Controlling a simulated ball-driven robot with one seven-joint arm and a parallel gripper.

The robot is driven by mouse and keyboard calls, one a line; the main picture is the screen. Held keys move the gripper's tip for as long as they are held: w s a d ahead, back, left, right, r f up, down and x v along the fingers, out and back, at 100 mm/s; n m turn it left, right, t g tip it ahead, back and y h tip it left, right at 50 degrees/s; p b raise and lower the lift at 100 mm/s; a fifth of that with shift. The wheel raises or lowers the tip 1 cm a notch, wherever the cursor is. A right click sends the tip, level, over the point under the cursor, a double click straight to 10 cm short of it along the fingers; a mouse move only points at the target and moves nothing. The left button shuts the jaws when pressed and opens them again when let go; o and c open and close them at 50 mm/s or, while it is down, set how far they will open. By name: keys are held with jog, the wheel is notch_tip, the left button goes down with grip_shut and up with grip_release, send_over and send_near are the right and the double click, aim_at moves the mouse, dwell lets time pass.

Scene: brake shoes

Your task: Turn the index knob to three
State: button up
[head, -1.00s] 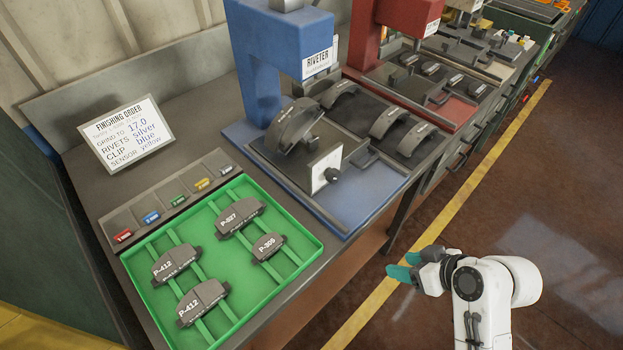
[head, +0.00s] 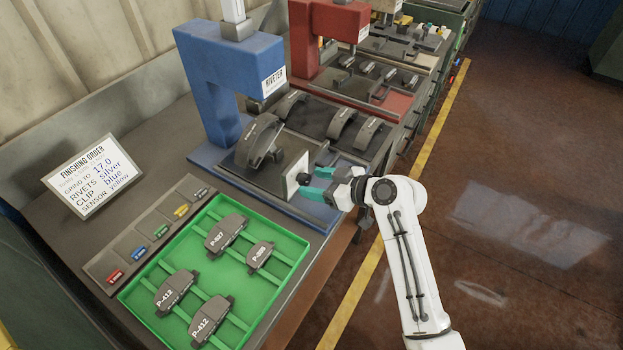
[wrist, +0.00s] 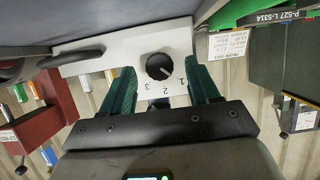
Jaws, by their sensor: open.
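The index knob is a round black knob (wrist: 160,66) on a white plate (wrist: 98,51) marked 1, 2 and 3. In the head view the knob (head: 303,179) is on the white plate (head: 291,172) at the front of the riveter (head: 238,85). A pale mark shows on the knob, but I cannot tell surely which number it points to. My gripper (head: 313,184) is open at the knob. In the wrist view its teal fingers (wrist: 162,78) stand on either side of the knob, with gaps showing between.
A green tray (head: 154,318) with several brake pads lies at the front left. A rack of coloured clips (head: 104,270) and an order card (head: 94,176) stand beside it. Curved brake shoes lie on the riveter. A red machine (head: 330,35) stands behind. The floor at right is free.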

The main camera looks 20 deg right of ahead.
jog(key=shift+x, duration=0.95)
jog(key=c, duration=1)
